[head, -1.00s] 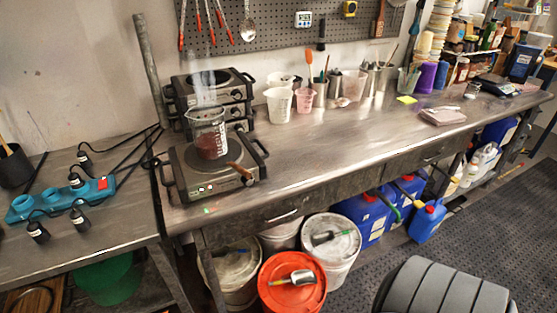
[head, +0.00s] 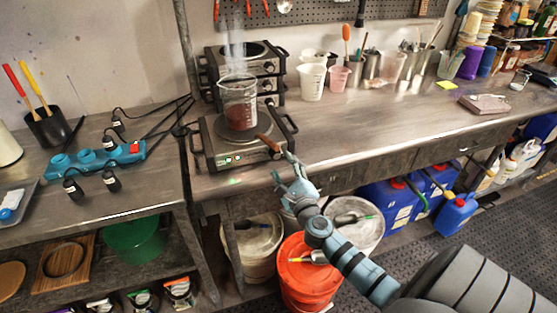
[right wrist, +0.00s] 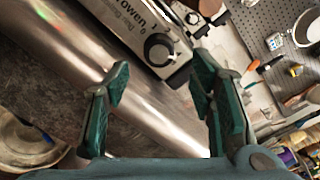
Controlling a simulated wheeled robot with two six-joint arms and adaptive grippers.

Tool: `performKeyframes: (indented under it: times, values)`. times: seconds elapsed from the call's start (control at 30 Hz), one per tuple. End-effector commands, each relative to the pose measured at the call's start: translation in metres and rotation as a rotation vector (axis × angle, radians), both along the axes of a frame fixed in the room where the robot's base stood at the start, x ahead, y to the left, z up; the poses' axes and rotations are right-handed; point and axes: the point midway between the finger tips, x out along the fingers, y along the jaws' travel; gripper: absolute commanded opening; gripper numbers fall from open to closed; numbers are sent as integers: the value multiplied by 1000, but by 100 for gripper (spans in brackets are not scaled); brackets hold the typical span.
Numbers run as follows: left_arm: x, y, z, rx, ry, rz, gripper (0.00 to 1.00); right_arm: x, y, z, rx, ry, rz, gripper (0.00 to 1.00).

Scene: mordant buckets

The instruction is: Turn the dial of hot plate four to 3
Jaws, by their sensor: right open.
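A hot plate (head: 232,153) stands at the left front of the steel bench, with a steaming beaker (head: 238,103) of dark red liquid on it. Its black dial (right wrist: 158,49) shows clearly in the right wrist view, on the pale front panel. In the head view the dial is small and close to my gripper. I cannot read its setting or a plate number. My right gripper (head: 283,167) is open and empty just in front of the panel. In the wrist view its fingers (right wrist: 162,72) are spread either side of the dial, apart from it. My left gripper is not in view.
More hot plates (head: 252,52) are stacked behind. A teal power strip (head: 95,158) is on the left table. The bench middle is clear.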

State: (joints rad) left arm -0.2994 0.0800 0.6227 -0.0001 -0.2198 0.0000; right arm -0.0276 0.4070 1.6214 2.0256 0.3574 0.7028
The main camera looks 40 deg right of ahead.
Motion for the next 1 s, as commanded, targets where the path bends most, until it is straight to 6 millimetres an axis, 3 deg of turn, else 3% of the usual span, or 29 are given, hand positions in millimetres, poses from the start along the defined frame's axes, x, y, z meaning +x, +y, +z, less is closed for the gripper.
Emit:
performKeyframes:
  times: [0.1,0.23,0.6,0.9,1.0]
  values:
    - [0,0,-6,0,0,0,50,24,-8,-2,-1,0,-1,50]
    - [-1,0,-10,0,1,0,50,41,-14,-2,-1,0,0,50]
    - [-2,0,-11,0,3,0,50,49,-16,-1,-2,1,2,50]
    - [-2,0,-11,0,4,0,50,49,-16,-1,-2,2,1,4]
    - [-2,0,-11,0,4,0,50,49,-16,-1,-3,3,1,2]
